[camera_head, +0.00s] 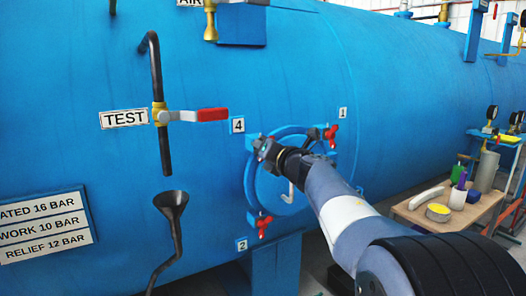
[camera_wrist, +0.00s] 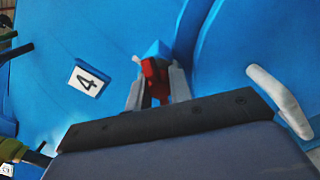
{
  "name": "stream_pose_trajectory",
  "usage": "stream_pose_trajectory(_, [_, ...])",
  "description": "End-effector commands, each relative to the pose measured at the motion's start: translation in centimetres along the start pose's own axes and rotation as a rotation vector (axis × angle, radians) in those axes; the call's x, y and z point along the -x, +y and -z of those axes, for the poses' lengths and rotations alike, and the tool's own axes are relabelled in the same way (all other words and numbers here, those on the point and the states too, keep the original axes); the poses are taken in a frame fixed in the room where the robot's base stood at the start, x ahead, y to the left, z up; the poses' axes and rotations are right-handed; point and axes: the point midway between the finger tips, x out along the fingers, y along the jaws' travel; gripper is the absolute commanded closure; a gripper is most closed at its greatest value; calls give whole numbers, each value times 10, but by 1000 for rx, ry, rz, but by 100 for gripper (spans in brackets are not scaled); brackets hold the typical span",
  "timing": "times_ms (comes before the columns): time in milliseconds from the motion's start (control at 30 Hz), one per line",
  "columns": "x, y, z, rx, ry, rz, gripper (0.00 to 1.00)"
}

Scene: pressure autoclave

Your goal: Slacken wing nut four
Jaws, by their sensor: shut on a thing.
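The number 4 label (camera_head: 237,125) is on the blue vessel wall, up and left of the round hatch (camera_head: 285,200). The label also shows in the wrist view (camera_wrist: 88,79). My gripper (camera_head: 262,150) is at the hatch's upper left edge, beside that label. In the wrist view my gripper (camera_wrist: 157,88) is shut on red wing nut four (camera_wrist: 152,76), with a grey finger on each side of it. In the head view my gripper hides this nut. Other red wing nuts show near label 1 (camera_head: 331,136) and near label 2 (camera_head: 263,227).
A white handle (camera_wrist: 280,100) stands out from the hatch, right of my gripper. A red-handled test valve (camera_head: 200,115) and a black funnel (camera_head: 171,205) with a pipe are to the left. A bench (camera_head: 408,212) with bottles and tape stands at right.

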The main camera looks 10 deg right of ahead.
Motion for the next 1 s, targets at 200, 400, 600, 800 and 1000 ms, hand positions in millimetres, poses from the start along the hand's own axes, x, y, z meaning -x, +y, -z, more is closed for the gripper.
stream_pose_trajectory(200, [0, -1, 2, 39, 3, 1, 100])
stream_pose_trajectory(400, [0, -1, 2, 46, 3, 1, 100])
stream_pose_trajectory(600, [0, -1, 2, 45, 3, 1, 100])
stream_pose_trajectory(800, [0, -1, 1, 44, 2, 0, 65])
stream_pose_trajectory(1000, [0, 0, 1, 44, 1, 0, 58])
